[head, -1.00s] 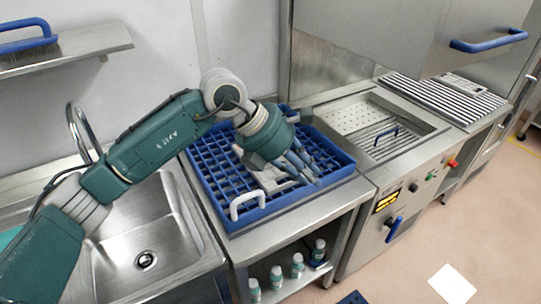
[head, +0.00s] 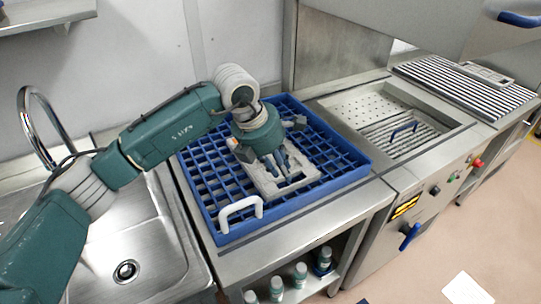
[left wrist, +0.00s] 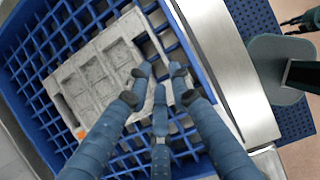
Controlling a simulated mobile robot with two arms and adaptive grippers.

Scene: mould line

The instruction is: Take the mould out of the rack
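The mould (head: 277,183) is a pale grey plate with square cavities. It lies in the blue grid rack (head: 345,180) on the steel counter. The left wrist view shows the mould (left wrist: 88,78) with several cavities, tilted across the rack (left wrist: 22,62). My left gripper (head: 275,168) is over the mould, fingers pointing down. Whether the tips touch the mould is unclear. Dark fingers, apparently my right gripper (left wrist: 300,21), show at the top right corner there.
A white handle (head: 240,209) stands at the rack's front left. A sink with a tap (head: 130,240) is on the left. A steel basin with a perforated tray (head: 375,108) is on the right. Small bottles (head: 300,273) stand on the shelf below.

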